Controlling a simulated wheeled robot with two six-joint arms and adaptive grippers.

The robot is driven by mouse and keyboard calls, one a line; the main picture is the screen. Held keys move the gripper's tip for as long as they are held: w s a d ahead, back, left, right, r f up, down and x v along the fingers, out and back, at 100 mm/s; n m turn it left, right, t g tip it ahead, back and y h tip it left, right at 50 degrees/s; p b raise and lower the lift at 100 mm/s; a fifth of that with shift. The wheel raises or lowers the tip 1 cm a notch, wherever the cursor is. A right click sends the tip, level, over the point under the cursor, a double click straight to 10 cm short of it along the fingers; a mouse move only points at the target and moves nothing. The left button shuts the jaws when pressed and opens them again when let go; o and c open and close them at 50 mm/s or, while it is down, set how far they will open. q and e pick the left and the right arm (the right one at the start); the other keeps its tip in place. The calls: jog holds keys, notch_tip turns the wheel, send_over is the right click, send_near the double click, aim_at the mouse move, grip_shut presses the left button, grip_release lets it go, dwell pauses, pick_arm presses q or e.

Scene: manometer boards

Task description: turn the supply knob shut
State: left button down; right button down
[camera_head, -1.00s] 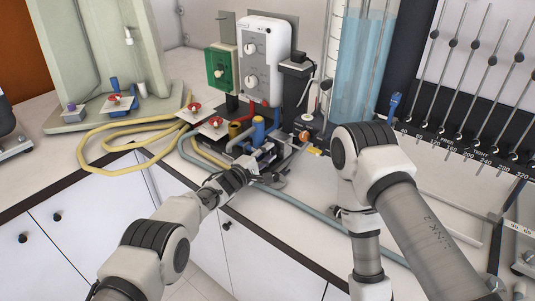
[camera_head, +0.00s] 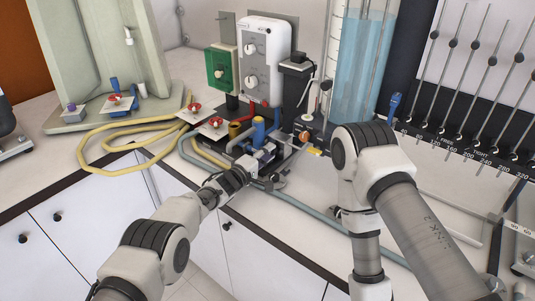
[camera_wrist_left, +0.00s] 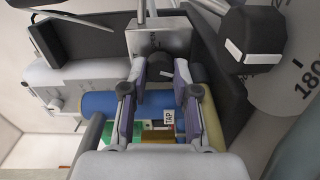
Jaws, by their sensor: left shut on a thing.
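My left gripper (camera_head: 262,160) reaches over the bench front to the low pipework. In the left wrist view its two fingers (camera_wrist_left: 162,76) are closed on the sides of a small dark knob, which I take to be the supply knob (camera_wrist_left: 157,64), in front of a metal block (camera_wrist_left: 158,38). A small label reading TAP (camera_wrist_left: 168,117) shows between the fingers. In the head view the knob is hidden by the gripper, and its turned angle cannot be read.
A clear blue water column (camera_head: 362,60) stands behind the pipework. A white box with dials (camera_head: 263,62) and a green box (camera_head: 221,72) are at the back. Red-handled valves (camera_head: 216,123) and a yellow hose (camera_head: 100,135) lie to the left. A grey hose (camera_head: 312,220) runs along the bench.

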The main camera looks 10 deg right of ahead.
pick_arm(q)
jog(key=c, duration=1.2)
grip_release()
jog(key=shift+o, duration=0.2)
jog(key=v, duration=1.2)
jog(key=shift+s, duration=0.1)
jog(key=shift+f, duration=0.1)
